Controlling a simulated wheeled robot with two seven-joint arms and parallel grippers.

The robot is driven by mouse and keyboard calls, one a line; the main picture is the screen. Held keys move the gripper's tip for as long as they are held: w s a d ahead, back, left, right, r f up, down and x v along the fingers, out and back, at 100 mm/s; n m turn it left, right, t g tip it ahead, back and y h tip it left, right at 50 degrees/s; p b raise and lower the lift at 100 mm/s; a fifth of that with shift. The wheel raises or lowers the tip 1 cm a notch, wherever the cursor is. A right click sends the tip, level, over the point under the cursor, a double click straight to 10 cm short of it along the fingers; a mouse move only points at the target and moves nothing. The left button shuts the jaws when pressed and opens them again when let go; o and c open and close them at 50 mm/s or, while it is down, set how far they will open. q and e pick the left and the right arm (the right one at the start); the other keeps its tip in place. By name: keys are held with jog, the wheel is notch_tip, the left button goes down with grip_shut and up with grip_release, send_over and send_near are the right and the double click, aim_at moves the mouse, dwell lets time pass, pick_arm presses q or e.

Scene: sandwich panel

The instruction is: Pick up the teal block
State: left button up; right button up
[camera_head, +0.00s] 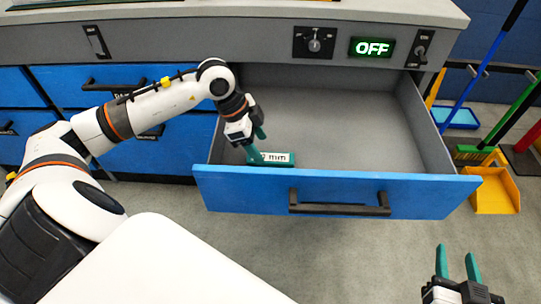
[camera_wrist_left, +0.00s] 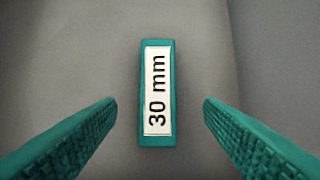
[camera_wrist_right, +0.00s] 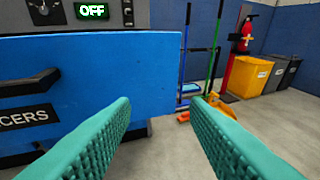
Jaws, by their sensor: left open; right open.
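The teal block (camera_head: 272,164) lies in the open drawer, near its front left corner. In the left wrist view the teal block (camera_wrist_left: 158,143) has a white label reading "30 mm" and sits centred between the fingers. My left gripper (camera_head: 257,143) is open and reaches down into the drawer over the block. Its fingers stand apart from the block on both sides, with nothing held. My right gripper (camera_head: 456,252) is open and empty, outside the drawer at the lower right. In the head view my left gripper hides part of the block.
The blue-fronted drawer (camera_head: 240,192) is pulled out and its grey floor is otherwise bare. Its walls rise close to my left gripper. A lit "OFF" sign (camera_head: 372,48) and a knob (camera_head: 315,41) are on the panel above. Brooms and a yellow dustpan (camera_head: 492,190) stand at the right.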

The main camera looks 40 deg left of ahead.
aim_at(269, 157)
pick_arm(q)
jog(key=b+x, duration=0.1)
jog(key=x, duration=0.1)
jog(key=b+x, duration=0.1)
jog(key=x, duration=0.1)
jog(key=shift+w+d+f, duration=0.25)
jog(key=shift+w+f, duration=0.05)
jog(key=shift+w, duration=0.05)
jog(key=shift+w+d+f, duration=0.1)
jog(key=shift+f, duration=0.2)
pick_arm(e)
notch_tip(269, 157, up, 8)
jog(key=a+t+y, duration=0.1)
jog(key=t, duration=0.4)
jog(key=shift+w+a+t+y, duration=0.2)
jog(key=shift+w+t+y, duration=0.1)
jog(key=shift+t+y, duration=0.1)
jog(key=shift+f, duration=0.1)
pick_arm(q)
jog(key=c, duration=1.1)
jog(key=shift+c, duration=0.2)
jog(key=shift+r, duration=0.15)
